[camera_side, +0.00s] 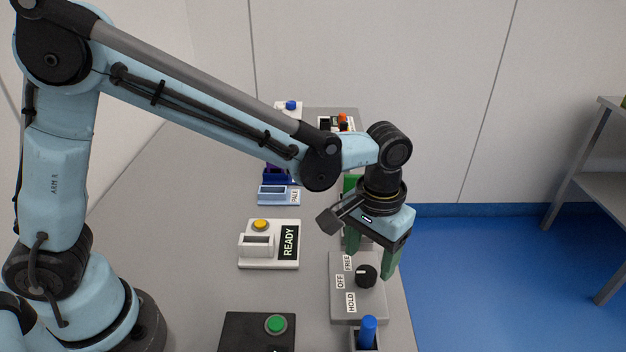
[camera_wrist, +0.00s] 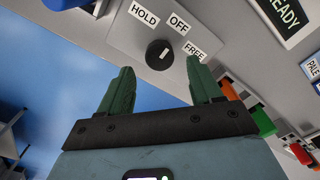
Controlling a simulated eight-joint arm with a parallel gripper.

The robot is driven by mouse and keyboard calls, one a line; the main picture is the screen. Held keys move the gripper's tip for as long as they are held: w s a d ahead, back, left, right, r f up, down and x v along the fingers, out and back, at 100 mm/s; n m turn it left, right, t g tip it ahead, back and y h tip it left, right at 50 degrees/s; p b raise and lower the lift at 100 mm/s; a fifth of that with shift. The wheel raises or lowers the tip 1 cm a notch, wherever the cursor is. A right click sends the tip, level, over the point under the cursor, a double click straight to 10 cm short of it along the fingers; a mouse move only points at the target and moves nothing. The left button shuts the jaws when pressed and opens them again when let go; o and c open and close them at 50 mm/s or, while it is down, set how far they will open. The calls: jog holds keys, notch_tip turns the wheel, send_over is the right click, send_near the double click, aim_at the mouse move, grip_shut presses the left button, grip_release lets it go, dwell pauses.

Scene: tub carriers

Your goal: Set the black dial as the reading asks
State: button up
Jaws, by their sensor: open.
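The black dial (camera_side: 367,276) is a round knob on a grey plate (camera_side: 343,313) near the table's right edge. Labels FREE, OFF and HOLD stand around its left side. A black sign reading READY (camera_side: 289,242) is on a white unit to the left. My gripper (camera_side: 369,263) is open, its green fingers pointing down just above the dial. In the wrist view the dial appears beyond and between the fingertips (camera_wrist: 160,68); I see no contact.
The white unit has a yellow button (camera_side: 260,225). A black box with a green button (camera_side: 275,324) and a blue peg (camera_side: 368,330) in a grey holder stand in front. A light-blue PALE tray (camera_side: 272,196) and several coloured items are farther back. The table's left side is clear.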

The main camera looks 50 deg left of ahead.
aim_at(368, 272)
jog(key=shift+f, duration=1.75)
jog(key=c, duration=1)
jog(key=shift+c, duration=0.2)
jog(key=m, duration=0.4)
jog(key=shift+m, duration=0.4)
jog(key=m, duration=0.5)
jog(key=shift+d, duration=0.1)
